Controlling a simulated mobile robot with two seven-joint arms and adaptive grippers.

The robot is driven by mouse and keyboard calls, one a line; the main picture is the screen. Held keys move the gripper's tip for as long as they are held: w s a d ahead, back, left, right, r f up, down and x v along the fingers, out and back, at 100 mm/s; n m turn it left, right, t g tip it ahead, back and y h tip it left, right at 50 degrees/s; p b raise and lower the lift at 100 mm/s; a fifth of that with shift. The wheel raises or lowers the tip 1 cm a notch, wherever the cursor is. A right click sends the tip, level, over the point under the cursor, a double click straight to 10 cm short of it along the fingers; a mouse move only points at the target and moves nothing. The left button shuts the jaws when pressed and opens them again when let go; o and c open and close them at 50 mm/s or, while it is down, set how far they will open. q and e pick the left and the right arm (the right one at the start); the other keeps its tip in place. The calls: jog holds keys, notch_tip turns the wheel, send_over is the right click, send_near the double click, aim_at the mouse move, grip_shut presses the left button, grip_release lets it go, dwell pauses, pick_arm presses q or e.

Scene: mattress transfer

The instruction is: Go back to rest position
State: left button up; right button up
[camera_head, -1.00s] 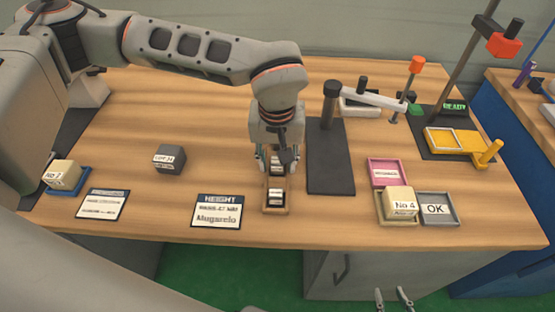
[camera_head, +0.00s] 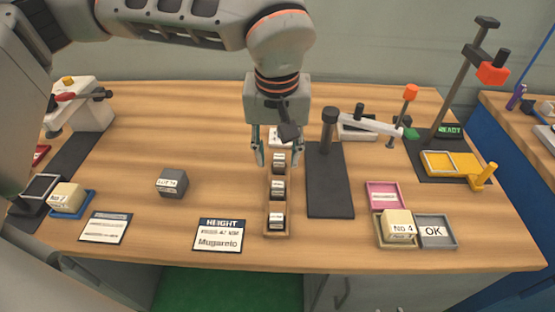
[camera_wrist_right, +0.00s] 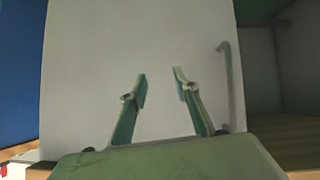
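My left gripper (camera_head: 276,152) hangs above the far end of a narrow wooden tray (camera_head: 279,234) at the middle of the table in the head view. Its fingers are apart, and I see nothing held between them. The tray holds a row of small dark blocks with white labels, the nearest block (camera_head: 277,221) at its front end. My right gripper (camera_wrist_right: 160,90) shows in the right wrist view with its two fingers apart and nothing between them. It faces a pale grey panel (camera_wrist_right: 90,60). The right gripper is not seen in the head view.
A dark mat (camera_head: 328,190) with a lever stand lies right of the tray. A pink tray (camera_head: 384,185), a block marked No 4 (camera_head: 397,222) and an OK tray (camera_head: 436,243) sit at the right. A grey cube (camera_head: 172,182) and cards lie left.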

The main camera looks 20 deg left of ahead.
jog(key=shift+s+f, duration=0.15)
jog(key=shift+s, duration=0.15)
